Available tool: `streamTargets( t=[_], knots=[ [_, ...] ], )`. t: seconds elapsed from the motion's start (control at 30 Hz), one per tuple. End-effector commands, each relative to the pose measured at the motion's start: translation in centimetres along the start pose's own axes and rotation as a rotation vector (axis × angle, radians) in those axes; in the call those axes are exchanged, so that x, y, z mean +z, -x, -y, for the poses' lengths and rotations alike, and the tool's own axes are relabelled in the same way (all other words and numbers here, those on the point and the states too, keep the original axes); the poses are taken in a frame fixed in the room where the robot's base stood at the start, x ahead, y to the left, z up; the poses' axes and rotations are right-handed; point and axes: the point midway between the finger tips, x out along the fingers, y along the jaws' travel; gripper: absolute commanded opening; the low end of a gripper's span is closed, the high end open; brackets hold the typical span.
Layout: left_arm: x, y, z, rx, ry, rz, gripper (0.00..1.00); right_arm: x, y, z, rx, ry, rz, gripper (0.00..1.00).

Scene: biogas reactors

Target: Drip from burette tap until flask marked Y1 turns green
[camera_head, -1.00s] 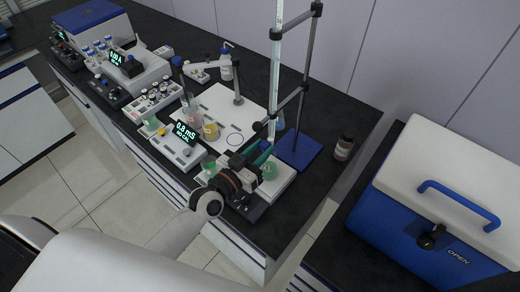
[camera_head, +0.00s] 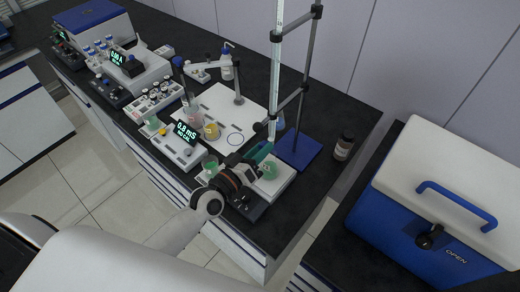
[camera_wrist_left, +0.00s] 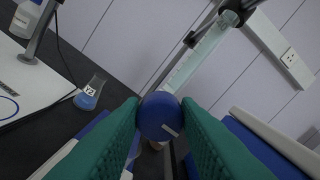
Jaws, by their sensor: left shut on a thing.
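The burette (camera_head: 276,75) is a tall clear tube clamped upright; its lower part also shows in the wrist view (camera_wrist_left: 200,55). My left gripper (camera_head: 265,150), with teal finger pads, is at the burette's lower end. In the wrist view the fingers are shut on the round blue tap knob (camera_wrist_left: 160,115). A flask with green liquid (camera_head: 269,171) stands below on a white plate (camera_head: 284,184), partly hidden by my gripper. Its mark cannot be read, so I cannot confirm it is Y1. My right gripper is not in view.
A labelled flask of blue liquid (camera_wrist_left: 90,93) stands behind the gripper. The blue stand base (camera_head: 299,152) and a brown bottle (camera_head: 344,147) are at right.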

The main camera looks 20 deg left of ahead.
Motion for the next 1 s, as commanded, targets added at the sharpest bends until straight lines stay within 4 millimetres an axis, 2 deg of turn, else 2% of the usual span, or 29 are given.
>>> streamTargets(
  t=[0.5, 0.53, 0.63, 0.67, 1.0],
  knots=[
    [0.10, -0.03, 0.02, -0.001, 0.026, 0.003, 0.06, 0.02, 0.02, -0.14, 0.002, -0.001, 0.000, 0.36],
    [0.10, -0.03, 0.02, -0.001, 0.026, 0.003, 0.32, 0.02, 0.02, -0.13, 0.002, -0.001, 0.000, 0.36],
    [0.09, -0.03, 0.02, -0.001, 0.025, 0.002, 0.49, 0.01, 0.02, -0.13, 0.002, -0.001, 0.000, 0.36],
    [0.09, -0.03, 0.02, -0.001, 0.025, 0.002, 0.51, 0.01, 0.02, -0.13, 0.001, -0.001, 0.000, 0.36],
    [-0.08, 0.44, -0.10, 0.001, 0.024, 0.000, 0.51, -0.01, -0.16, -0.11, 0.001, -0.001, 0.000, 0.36]
  ],
)
